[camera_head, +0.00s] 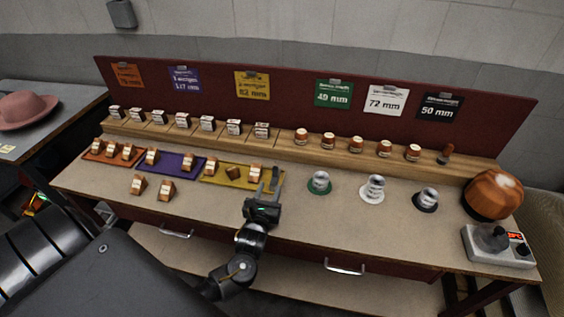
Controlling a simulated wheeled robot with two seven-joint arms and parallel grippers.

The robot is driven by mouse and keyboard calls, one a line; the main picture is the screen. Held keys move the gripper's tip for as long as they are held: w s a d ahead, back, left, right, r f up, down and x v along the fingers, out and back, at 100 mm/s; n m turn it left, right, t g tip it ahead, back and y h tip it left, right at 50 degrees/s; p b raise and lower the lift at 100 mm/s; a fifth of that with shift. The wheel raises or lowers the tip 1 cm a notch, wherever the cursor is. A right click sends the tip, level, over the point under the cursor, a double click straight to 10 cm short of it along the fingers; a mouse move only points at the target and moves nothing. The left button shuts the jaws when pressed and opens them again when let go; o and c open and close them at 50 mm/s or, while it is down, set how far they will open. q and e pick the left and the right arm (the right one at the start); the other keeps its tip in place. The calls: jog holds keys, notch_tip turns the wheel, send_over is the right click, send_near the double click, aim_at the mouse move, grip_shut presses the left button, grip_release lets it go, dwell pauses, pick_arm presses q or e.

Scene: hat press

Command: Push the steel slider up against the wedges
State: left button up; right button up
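Small wooden wedges stand on the orange mat (92,157), the purple mat (186,168) and the yellow mat (222,183). One wedge (254,173) is at the right end of the yellow mat, close to my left gripper (268,184). That gripper is over the table at the yellow mat's right edge, its two fingers apart with nothing seen between them. Two more wedges (138,186) (166,190) sit on bare table in front of the mats. I cannot single out the steel slider. Steel stacked pieces stand on green (320,181), white (373,187) and black (428,197) pads. My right gripper is not in view.
A wooden ledge (290,150) with several labelled blocks and rollers runs along the red back board (300,92). A copper-coloured dome (492,194) and a heater box (498,247) stand at the right end. The front middle of the table is clear.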

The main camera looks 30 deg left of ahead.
aim_at(275, 170)
pick_arm(q)
jog(key=shift+w+a+r, duration=0.15)
jog(key=shift+w+a, duration=0.15)
jog(key=shift+w, duration=0.25)
jog(key=shift+w+a+r, duration=0.15)
jog(key=shift+w+a, duration=0.15)
jog(key=shift+w, duration=0.2)
jog(key=p+x, duration=0.1)
jog(key=x, duration=0.6)
jog(key=shift+f, duration=0.15)
jog(key=shift+w+a, duration=0.1)
jog(key=shift+w, duration=0.35)
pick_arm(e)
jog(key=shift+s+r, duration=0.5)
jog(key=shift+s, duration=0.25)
